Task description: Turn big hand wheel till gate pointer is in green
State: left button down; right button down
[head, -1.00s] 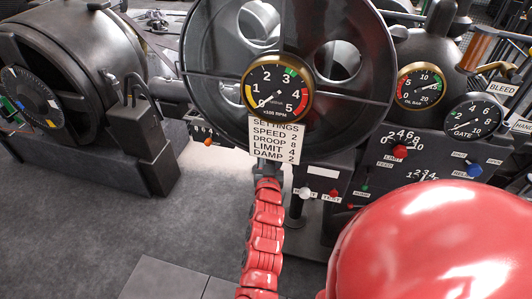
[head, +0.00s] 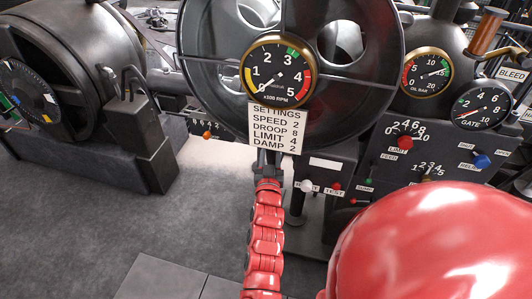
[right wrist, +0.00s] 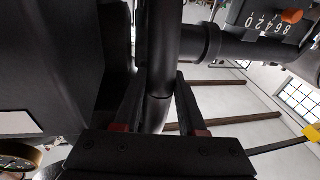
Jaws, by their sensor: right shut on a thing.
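The gate gauge (head: 482,107) is a black dial at the right in the head view. Its pale needle leans to the low-number left side; the fine position is too small to read. A big dark wheel (head: 390,75) with round holes stands behind the rpm gauge; I cannot tell whether it is the hand wheel. A jointed red arm of mine rises below the settings card, its end partly hidden there. In the right wrist view my right gripper (right wrist: 157,98) is shut on a dark round bar (right wrist: 160,55), which runs up between its fingers. My left gripper is not in view.
The settings card (head: 276,130) hangs under the brass-rimmed rpm gauge (head: 277,70). The oil gauge (head: 427,72), a red knob (head: 403,142) and a blue knob (head: 482,161) are at the right. A dark dynamo (head: 85,60) stands left. Grey floor (head: 190,220) is open at lower left.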

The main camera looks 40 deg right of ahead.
jog(key=f+t+b, duration=0.1)
jog(key=f+b, duration=0.2)
jog(key=b, duration=0.1)
jog(key=w+d+f+n+t+h+b, duration=0.1)
jog(key=f+b, duration=0.2)
jog(key=b, duration=0.1)
jog(key=w+d+f+t+h+b, duration=0.1)
jog(key=f+b, duration=0.2)
jog(key=b, duration=0.1)
jog(key=shift+d+f+t, duration=0.2)
jog(key=shift+f+t, duration=0.05)
jog(key=shift+t, duration=0.05)
jog(key=shift+w+d+f+b, duration=0.1)
jog(key=shift+f+b, duration=0.05)
jog(key=shift+b, duration=0.2)
jog(key=shift+w+d+n+t+b, duration=0.1)
jog(key=shift+d+n+t+b, duration=0.1)
jog(key=shift+n+t+b, duration=0.25)
jog(key=c, duration=0.5)
grip_release()
jog(key=p+v, duration=0.2)
jog(key=v, duration=1.5)
jog(key=shift+a+p, duration=0.25)
jog(key=shift+p, duration=0.1)
jog(key=shift+f, duration=0.1)
